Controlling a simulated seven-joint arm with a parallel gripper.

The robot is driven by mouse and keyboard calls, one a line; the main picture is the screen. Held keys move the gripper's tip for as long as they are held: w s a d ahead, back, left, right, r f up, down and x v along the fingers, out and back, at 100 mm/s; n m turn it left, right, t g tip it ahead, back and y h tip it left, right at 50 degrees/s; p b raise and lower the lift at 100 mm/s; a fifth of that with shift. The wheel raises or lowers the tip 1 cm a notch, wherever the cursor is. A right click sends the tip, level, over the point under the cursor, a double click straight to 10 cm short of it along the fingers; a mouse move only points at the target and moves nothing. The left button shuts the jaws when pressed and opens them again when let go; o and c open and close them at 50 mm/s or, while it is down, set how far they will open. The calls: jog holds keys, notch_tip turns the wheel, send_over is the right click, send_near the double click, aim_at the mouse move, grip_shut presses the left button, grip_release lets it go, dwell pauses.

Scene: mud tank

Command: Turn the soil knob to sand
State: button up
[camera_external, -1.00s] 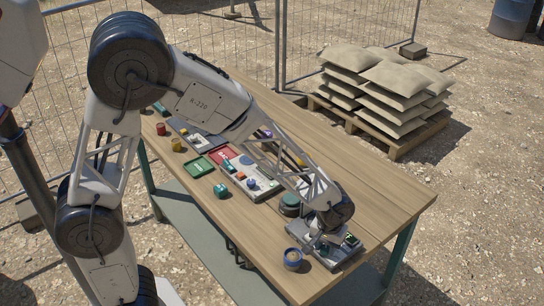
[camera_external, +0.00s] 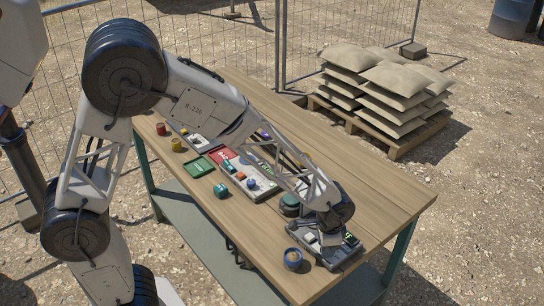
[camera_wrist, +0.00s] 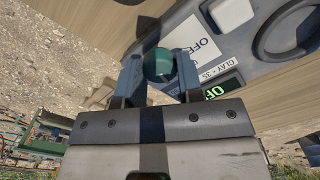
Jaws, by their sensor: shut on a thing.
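A dark green knob (camera_wrist: 158,64) sits between the two fingers of my gripper (camera_wrist: 159,78) in the wrist view. The fingers are shut on it, one on each side. The knob is at a grey control panel (camera_wrist: 230,50) with a white label reading "OFF", a "CLAY" label and a lit green display (camera_wrist: 222,89), partly hidden by a finger. In the external view my gripper (camera_external: 330,236) is down at the grey panel (camera_external: 350,255) near the table's front right end. The knob is hidden there by my wrist.
A blue-rimmed cup (camera_external: 293,259) stands just left of the panel. A dark green round object (camera_external: 289,205) stands behind it. More panels, trays and small blocks lie along the wooden table (camera_external: 375,195) to the left. The table's right end is clear.

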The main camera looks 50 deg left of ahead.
jog(key=m, duration=0.4)
jog(key=shift+m, duration=2.3)
jog(key=o, duration=0.9)
jog(key=shift+r, duration=0.1)
jog(key=shift+r, duration=3.8)
